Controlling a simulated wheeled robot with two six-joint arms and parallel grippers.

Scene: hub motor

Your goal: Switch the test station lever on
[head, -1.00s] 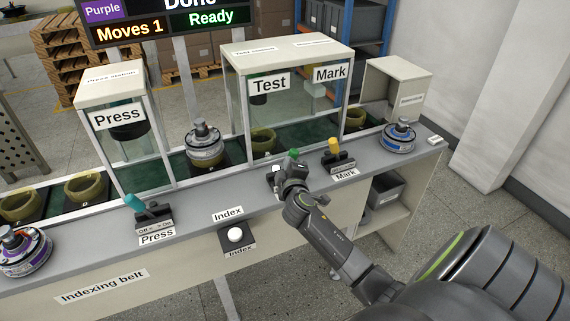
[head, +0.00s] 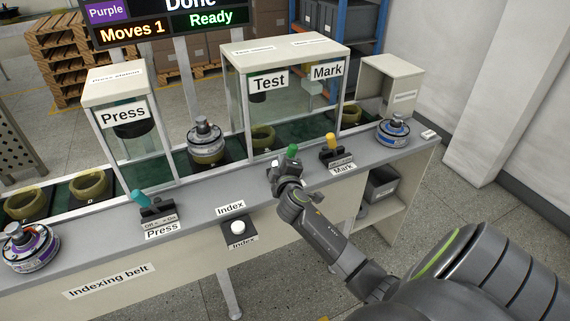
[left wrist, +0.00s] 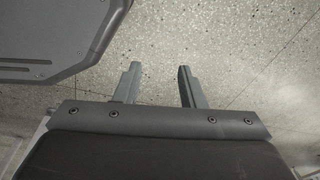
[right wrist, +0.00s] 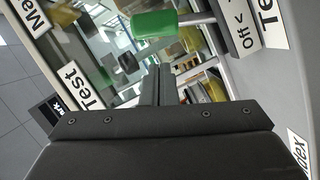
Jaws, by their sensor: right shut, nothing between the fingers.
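The test station lever has a green handle (head: 292,150), which stands just behind and to the right of my right gripper (head: 281,168) in the head view. That gripper is shut and empty, low over the bench at the lever's base. In the right wrist view the green handle (right wrist: 155,24) lies just beyond the closed fingertips (right wrist: 157,76). An "Off" label (right wrist: 243,37) is beside it. The gripper hides the lever's base in the head view, so I cannot tell its setting. My left gripper (left wrist: 158,83) is open and empty above the floor.
The yellow Mark lever (head: 331,141) stands close on the right. The teal Press lever (head: 140,198) and white Index button (head: 238,228) are to the left. The glass Test station housing (head: 285,85) rises behind. A motor (head: 393,129) sits at the bench's right end.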

